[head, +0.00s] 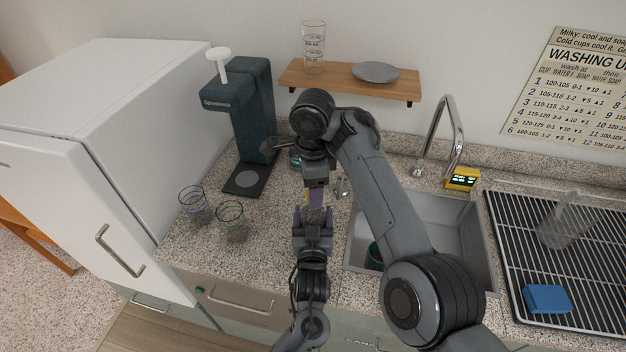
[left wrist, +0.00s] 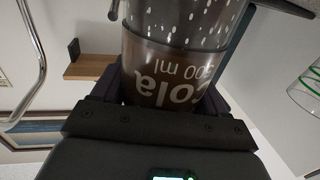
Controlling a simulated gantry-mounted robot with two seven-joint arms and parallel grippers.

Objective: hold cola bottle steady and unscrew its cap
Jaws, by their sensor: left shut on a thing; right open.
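The cola bottle (left wrist: 170,75) fills the middle of the left wrist view: dark, with white lettering that reads upside down there. My left gripper (head: 313,218) is shut on the bottle, with a finger on each side of it. In the head view the bottle is almost wholly hidden by the grippers. My right gripper (head: 316,194) points down from above, right over the left gripper, with its jaws open. The cap is not clearly seen in either view, so I cannot tell how the right fingers stand to it.
A dark drink machine (head: 252,110) and two glasses (head: 193,203) (head: 230,218) stand left on the counter. The sink (head: 440,235) lies right, with a tap (head: 449,130) behind. A drying rack (head: 510,262) is far right. A wall shelf (head: 335,82) hangs behind.

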